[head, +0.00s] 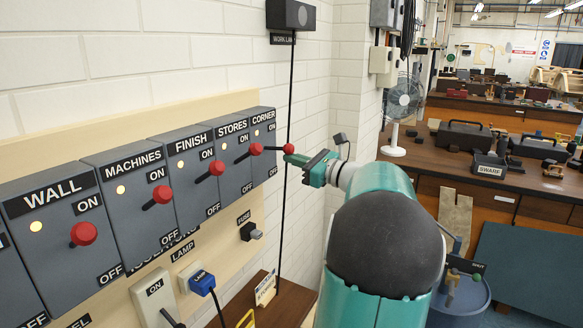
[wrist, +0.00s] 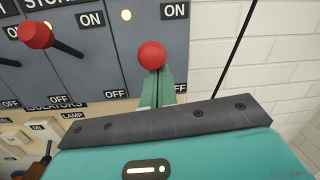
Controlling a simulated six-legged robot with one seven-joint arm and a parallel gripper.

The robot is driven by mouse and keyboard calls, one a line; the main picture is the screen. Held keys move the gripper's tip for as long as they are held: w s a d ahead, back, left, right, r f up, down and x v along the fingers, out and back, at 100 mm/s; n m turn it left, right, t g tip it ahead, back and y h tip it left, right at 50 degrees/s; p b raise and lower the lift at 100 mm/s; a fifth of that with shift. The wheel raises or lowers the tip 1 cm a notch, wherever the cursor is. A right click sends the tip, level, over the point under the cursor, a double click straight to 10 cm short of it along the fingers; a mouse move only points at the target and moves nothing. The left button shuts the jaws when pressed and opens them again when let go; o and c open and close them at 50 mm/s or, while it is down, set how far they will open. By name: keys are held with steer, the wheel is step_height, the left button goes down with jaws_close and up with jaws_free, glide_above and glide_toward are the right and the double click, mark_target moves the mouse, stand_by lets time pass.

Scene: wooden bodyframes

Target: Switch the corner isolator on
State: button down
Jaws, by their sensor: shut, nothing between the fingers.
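The corner isolator (head: 263,122) is the grey box at the right end of the row, marked ON above and OFF below. Its red lever knob (head: 289,149) sticks out toward me, about level with the neighbouring knobs. In the wrist view the knob (wrist: 152,55) sits at the fingertips, below the ON label and a pale lit lamp (wrist: 126,15). My gripper (head: 293,158) is shut and empty, its green tips (wrist: 157,82) right at the knob's underside. I cannot tell whether they touch. The knob and fingers hide most of the lever.
The stores isolator (head: 233,126) with its red knob (head: 256,149) is close on the left, followed by finish, machines and wall. A black cable (head: 284,210) runs down the wall just right of the corner box. A fan (head: 403,98) stands beyond.

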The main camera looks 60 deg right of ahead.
step_height(320, 180, up, 3)
steer(key=g, duration=0.4)
steer(key=shift+r, duration=0.1)
steer(key=shift+w+r, duration=0.1)
steer(key=shift+r, duration=0.4)
steer(key=shift+a+r, duration=0.1)
steer(key=shift+r, duration=0.15)
